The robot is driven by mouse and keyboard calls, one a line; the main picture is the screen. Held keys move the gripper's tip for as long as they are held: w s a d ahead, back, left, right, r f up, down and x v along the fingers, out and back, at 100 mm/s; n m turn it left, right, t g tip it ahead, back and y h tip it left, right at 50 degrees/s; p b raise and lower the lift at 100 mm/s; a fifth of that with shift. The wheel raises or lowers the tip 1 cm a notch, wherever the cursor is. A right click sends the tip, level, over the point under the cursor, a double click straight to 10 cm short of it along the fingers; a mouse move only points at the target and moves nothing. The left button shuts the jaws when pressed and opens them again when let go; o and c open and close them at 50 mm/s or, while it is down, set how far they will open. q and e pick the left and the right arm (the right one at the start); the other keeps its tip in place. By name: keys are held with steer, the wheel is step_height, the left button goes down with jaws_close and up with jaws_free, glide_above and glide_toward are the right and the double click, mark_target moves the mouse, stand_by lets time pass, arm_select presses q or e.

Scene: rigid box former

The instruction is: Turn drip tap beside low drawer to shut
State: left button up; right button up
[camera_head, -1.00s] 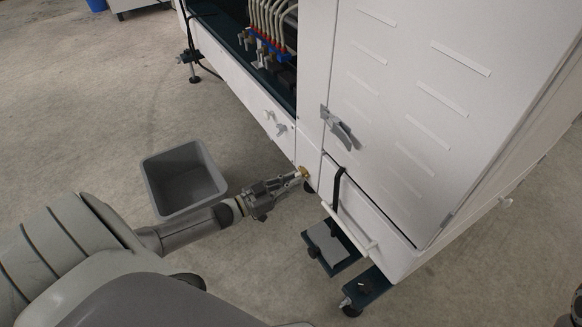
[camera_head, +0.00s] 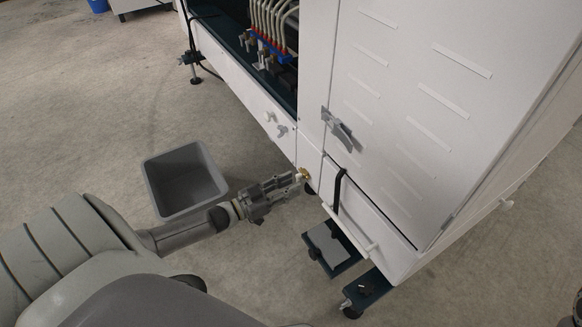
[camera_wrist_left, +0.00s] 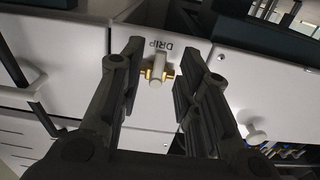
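The drip tap (camera_head: 305,174) is a small brass fitting on the lower white panel, just left of the low drawer (camera_head: 372,212). In the left wrist view the tap (camera_wrist_left: 157,70) has a pale lever and brass ends, under a "DRIP" label. My left gripper (camera_head: 297,178) reaches the tap from the left. In the wrist view its two fingers (camera_wrist_left: 159,62) are apart, one on each side of the lever, with gaps visible; I see no clear contact. The fingertips partly hide the tap in the head view. My right gripper is not recognisable in view.
A grey open bin (camera_head: 184,180) stands on the floor beside my left forearm. The drawer has a white bar handle (camera_head: 350,230) and a black strap (camera_head: 338,190). A latch (camera_head: 340,130) sits above. A dark footplate (camera_head: 330,246) lies below. Floor to the left is open.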

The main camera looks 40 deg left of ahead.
arm_select(q)
steer(key=v, duration=1)
steer(key=shift+s+a, duration=0.2)
steer(key=shift+s, duration=0.1)
steer(key=shift+s, duration=0.1)
